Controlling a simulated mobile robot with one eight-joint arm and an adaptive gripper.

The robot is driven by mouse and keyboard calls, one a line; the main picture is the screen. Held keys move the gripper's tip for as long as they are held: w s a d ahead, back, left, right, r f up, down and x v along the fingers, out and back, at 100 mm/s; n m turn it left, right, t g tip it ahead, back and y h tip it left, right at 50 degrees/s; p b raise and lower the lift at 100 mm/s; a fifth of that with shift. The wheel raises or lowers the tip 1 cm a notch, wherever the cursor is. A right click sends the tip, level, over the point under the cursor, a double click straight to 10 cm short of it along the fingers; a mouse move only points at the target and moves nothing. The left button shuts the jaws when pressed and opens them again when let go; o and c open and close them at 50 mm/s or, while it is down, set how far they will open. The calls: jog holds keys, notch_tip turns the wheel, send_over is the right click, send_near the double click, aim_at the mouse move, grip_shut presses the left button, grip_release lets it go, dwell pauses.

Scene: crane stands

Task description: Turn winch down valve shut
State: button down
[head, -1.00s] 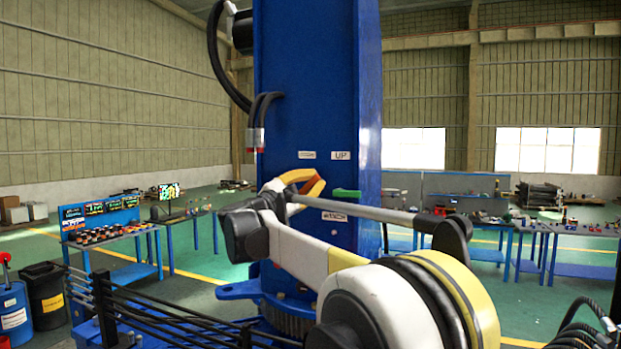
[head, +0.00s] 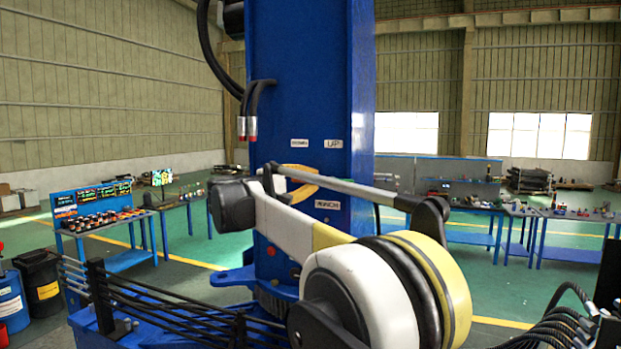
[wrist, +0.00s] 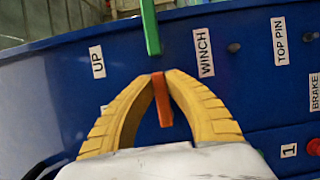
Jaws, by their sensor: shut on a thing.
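My gripper (wrist: 160,78) has yellow ribbed fingers. In the wrist view they are closed together at the tips around an orange-red valve handle (wrist: 162,100), which shows in the gap between them. A green handle (wrist: 150,25) rises just beyond the tips, between the UP and WINCH labels. In the head view my gripper (head: 300,182) is partly behind my own arm, at the blue column (head: 305,90) below the DOWN label (head: 299,143) and UP label (head: 333,144).
Black hoses (head: 258,105) hang at the column's upper left. Black rods (head: 160,310) run across the front left. A blue bench (head: 110,225) with parts stands at left, and a blue drum (head: 10,305) at the left edge. Open green floor lies around.

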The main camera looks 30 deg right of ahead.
jog(key=shift+f, duration=0.1)
dwell(0.3)
jog(key=c, duration=1.4)
grip_release()
jog(key=v, duration=1.2)
jog(key=shift+d, duration=0.1)
